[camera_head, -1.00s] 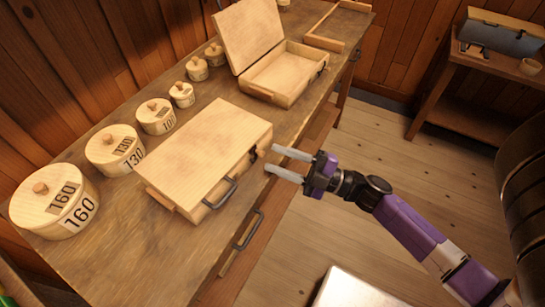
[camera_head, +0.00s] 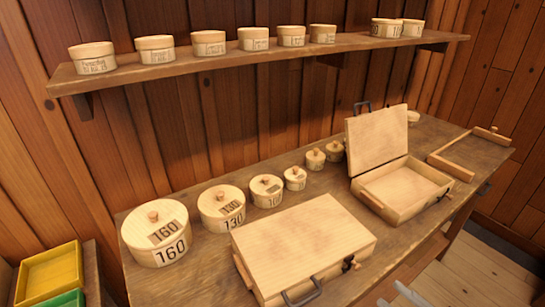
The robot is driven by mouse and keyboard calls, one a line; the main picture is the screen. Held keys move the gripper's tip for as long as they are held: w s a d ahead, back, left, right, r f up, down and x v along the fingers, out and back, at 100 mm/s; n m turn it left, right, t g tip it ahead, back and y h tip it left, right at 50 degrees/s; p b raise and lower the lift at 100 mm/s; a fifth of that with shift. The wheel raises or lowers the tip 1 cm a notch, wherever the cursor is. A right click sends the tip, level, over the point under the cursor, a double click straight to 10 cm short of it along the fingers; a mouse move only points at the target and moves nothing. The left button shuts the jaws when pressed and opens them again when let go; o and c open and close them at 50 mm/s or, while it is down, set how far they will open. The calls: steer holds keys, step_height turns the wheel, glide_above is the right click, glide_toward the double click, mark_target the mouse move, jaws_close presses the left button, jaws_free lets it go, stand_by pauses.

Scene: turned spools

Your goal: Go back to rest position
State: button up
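The tips of my gripper (camera_head: 397,296) show at the bottom edge, in front of the workbench and right of the closed wooden case. The two grey fingertips are apart, with nothing seen between them. The rest of my gripper and arm is out of view. The closed wooden case (camera_head: 300,243) lies on the workbench (camera_head: 205,281), its dark handle facing the front. An open wooden case (camera_head: 400,188) stands behind it to the right, lid raised and its visible inside bare.
Round lidded boxes, including one marked 160 (camera_head: 157,238) and one marked 130 (camera_head: 221,209), line the back of the bench. A wall shelf (camera_head: 270,57) above holds several small round boxes. A wooden frame tray (camera_head: 452,165) lies far right. A yellow bin (camera_head: 48,275) and a green bin (camera_head: 68,299) sit lower left.

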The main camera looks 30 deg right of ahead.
steer(key=s+a+r+m+g+h, duration=0.1)
steer(key=s+a+m, duration=0.2)
steer(key=a, duration=0.3)
steer(key=s+a+r+m+g+h, duration=0.1)
steer(key=s+a+m+g+h, duration=0.1)
steer(key=s+a+m, duration=0.2)
steer(key=s+a+r+m+g+h, duration=0.1)
steer(key=s+a+m+g+h, duration=0.1)
steer(key=s+a+m, duration=0.2)
steer(key=shift+a+m, duration=1.7)
steer(key=shift+a, duration=1.05)
stand_by(0.3)
